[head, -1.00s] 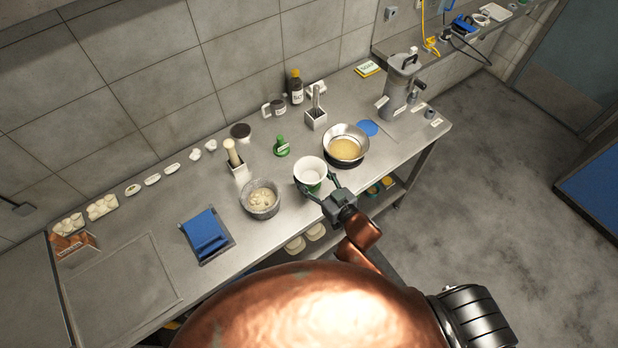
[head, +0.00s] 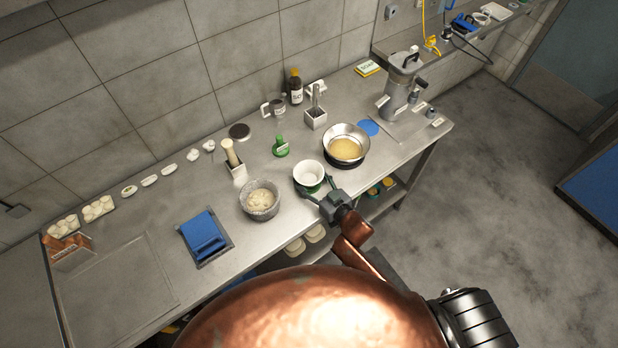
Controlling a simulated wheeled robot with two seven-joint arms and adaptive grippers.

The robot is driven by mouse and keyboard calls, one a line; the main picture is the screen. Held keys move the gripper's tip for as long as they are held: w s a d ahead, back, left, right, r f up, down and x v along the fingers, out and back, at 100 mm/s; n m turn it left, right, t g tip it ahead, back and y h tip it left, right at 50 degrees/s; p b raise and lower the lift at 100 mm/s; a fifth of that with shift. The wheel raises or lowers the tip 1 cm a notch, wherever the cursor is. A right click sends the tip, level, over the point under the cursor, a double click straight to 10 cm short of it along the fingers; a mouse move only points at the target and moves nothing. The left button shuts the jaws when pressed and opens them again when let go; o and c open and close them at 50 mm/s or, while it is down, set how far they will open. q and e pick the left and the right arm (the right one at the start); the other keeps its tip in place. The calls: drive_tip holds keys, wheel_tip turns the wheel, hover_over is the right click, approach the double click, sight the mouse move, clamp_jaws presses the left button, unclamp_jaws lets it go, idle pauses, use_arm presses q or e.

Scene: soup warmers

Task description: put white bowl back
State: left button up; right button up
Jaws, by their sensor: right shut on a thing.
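The white bowl (head: 309,173) is upright near the front edge of the steel counter, right of the grey pot of pale food. My right gripper (head: 311,188) reaches in from the front and is shut on the bowl, with its fingers around the bowl's near and lower sides. Something dark green shows just under the bowl's rim; I cannot tell whether it is a separate thing below it. Whether the bowl touches what is under it is not clear. My left gripper is not in view.
A metal pan (head: 346,146) with yellowish food is close to the right of the bowl. The grey pot (head: 260,201) stands to the left. A green bottle (head: 281,147) is behind. Bare counter shows between these things.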

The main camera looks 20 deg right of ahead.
drive_tip(key=shift+f, duration=0.1)
drive_tip(key=o, duration=1.2)
drive_tip(key=shift+o, duration=0.2)
drive_tip(key=v, duration=1.2)
drive_tip(key=shift+r+p, duration=0.2)
drive_tip(key=shift+p, duration=0.2)
